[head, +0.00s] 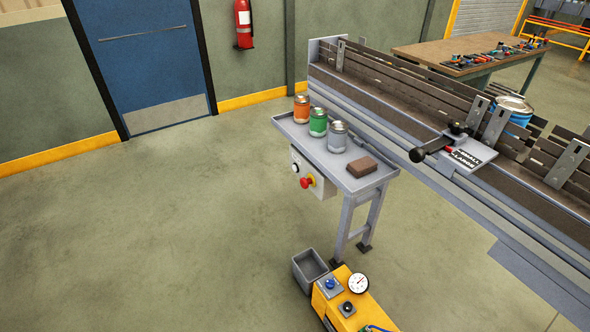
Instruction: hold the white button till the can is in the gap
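The white button (294,168) is on the grey control box (324,187) under the side shelf, above and left of a red button (307,182). Whether it is pressed is too small to tell. A blue can (515,109) with a silvery lid stands on the roller conveyor at the right, between the guide rails and partly hidden by a grey upright bracket (495,126). I cannot tell which opening is the gap. My gripper is not in view.
The grey shelf (373,182) holds orange (301,108), green (318,122) and grey (337,137) jars and a brown block (362,167). A black-handled lever (432,150) sticks out from the conveyor. A grey bin (309,268) and yellow gauge unit (345,302) stand below. The left floor is clear.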

